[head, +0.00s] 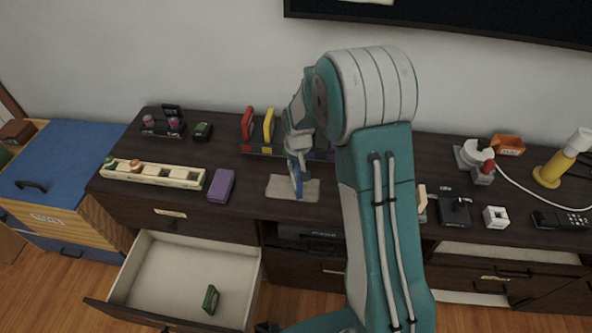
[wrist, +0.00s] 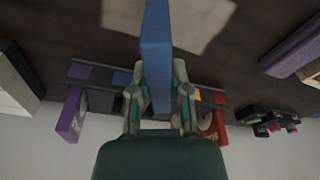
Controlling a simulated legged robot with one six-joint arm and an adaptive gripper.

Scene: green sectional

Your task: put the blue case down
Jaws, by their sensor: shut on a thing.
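My gripper (head: 294,150) is shut on the blue case (head: 297,178), which hangs upright from it. In the head view the case's lower end overlaps the beige mat (head: 277,188) on the dark cabinet top; I cannot tell whether it touches. In the wrist view the case (wrist: 155,55) stands between the two fingers of my gripper (wrist: 160,85), with part of the mat (wrist: 210,18) beyond it. My arm hides part of the cabinet top to the right.
A rack (head: 258,149) behind the mat holds a red case (head: 248,122) and a yellow case (head: 268,125). A purple case (head: 221,186) lies left of the mat. Below, an open drawer (head: 170,268) holds a small green object (head: 210,299). Several items stand at the right.

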